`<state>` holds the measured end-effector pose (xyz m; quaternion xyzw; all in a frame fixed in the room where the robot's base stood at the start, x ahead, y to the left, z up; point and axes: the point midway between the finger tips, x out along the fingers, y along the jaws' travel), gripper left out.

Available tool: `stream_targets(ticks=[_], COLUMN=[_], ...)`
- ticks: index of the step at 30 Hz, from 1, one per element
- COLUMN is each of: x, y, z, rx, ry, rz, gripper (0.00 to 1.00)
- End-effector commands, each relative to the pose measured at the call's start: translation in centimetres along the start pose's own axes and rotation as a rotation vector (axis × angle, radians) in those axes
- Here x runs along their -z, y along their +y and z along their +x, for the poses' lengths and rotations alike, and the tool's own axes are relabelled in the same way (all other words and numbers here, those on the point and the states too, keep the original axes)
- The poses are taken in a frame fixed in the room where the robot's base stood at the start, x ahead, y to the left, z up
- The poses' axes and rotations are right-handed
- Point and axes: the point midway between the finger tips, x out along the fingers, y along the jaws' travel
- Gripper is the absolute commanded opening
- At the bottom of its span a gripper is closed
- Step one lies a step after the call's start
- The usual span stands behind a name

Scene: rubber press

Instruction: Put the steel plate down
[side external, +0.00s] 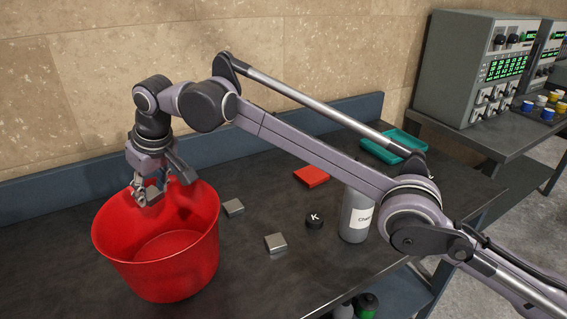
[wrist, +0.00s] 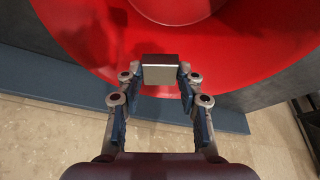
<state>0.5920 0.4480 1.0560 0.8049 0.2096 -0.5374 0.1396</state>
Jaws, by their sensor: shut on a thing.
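My gripper (side external: 148,192) is over the red bucket (side external: 150,272), inside its rim toward the back in the side external view. In the wrist view my gripper (wrist: 160,78) is shut on a small grey steel plate (wrist: 160,71), with one finger at each side of it. The plate is above the red bucket (wrist: 100,45), whose wall and floor show behind it. In the side external view the fingers largely hide the held plate.
Two similar grey plates lie on the dark bench, one (side external: 233,207) near the bucket and one (side external: 276,243) nearer the front. A black "K" disc (side external: 314,221), a labelled grey bottle (side external: 356,215), a red square (side external: 312,176) and a teal tray (side external: 393,145) stand further right.

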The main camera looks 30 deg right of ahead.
Motion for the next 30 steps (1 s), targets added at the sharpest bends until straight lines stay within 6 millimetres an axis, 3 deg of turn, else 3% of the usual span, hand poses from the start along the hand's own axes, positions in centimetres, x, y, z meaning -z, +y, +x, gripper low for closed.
stream_targets(ticks=[11, 30], x=[-1.0, -3.6], y=[-2.8, -2.9], z=[3.0, 9.3], rx=[0.099, 0.105], ry=[0.0, 0.0], rz=[-0.241, -0.254], gripper=[0.0, 0.0])
